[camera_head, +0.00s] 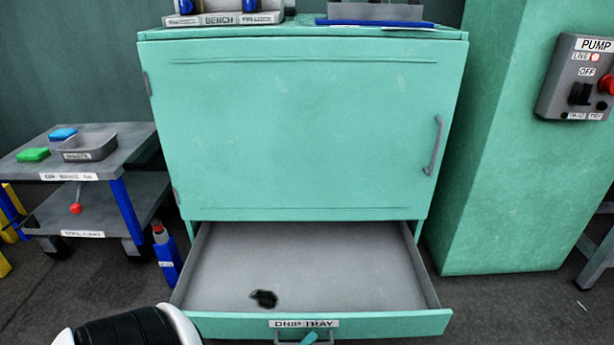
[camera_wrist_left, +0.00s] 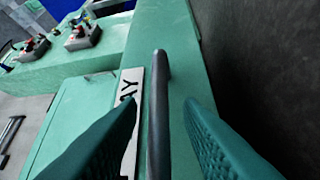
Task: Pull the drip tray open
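The drip tray (camera_head: 340,270) is pulled well out from under the green cabinet, and its grey inside shows in the head view. Its front carries a "DRIP TRAY" label (camera_head: 303,323) and a dark bar handle (camera_head: 278,338), cut off by the bottom edge. The handle also shows in the left wrist view (camera_wrist_left: 158,110). My left gripper (camera_wrist_left: 161,101) is open, one teal finger on each side of the handle, with gaps visible. A teal fingertip (camera_head: 311,340) shows at the handle in the head view. My right gripper is not in view.
A dark patch or small object (camera_head: 263,298) lies in the tray. The green cabinet door (camera_head: 290,130) above is shut. A trolley (camera_head: 120,150) and a blue bottle (camera_head: 166,255) stand at left, a green pillar (camera_head: 520,150) with a pump switch box (camera_head: 580,75) at right.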

